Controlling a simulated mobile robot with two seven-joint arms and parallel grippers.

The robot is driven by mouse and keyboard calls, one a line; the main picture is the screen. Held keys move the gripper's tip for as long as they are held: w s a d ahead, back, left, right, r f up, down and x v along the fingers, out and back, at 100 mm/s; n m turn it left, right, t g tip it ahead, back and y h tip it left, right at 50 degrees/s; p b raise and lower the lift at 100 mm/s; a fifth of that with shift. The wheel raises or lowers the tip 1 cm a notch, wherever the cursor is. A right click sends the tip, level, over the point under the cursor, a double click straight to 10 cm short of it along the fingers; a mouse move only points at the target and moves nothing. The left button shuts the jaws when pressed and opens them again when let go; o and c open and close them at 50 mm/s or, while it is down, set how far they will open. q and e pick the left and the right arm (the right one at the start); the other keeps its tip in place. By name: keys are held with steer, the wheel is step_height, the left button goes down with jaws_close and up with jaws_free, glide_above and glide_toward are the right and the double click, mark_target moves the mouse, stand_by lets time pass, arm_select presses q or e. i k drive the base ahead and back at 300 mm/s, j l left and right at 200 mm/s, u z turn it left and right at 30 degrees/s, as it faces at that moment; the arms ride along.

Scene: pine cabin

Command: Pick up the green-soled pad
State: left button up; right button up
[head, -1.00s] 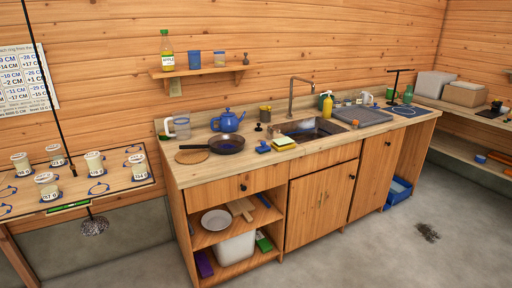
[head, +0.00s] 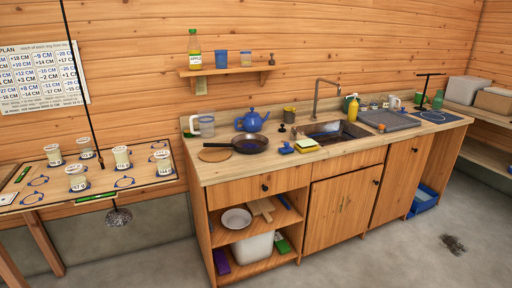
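A yellow pad (head: 306,145) lies on the wooden counter (head: 232,173) at the front left edge of the sink (head: 337,133). Its underside is too small to make out clearly. A blue object (head: 286,148) sits just left of it. Neither of my grippers shows in the head view.
A dark pan (head: 250,144), a blue kettle (head: 251,121) and a round wooden board (head: 215,155) stand left of the pad. A yellow bottle (head: 353,108) is behind the sink. A side table (head: 140,177) with several labelled jars is at left. The floor in front is mostly clear.

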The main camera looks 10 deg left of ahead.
mark_target(286, 149)
steer(key=i+u, duration=0.2)
steer(key=i, duration=0.25)
steer(key=i+l+u, duration=0.15)
steer(key=i, duration=0.25)
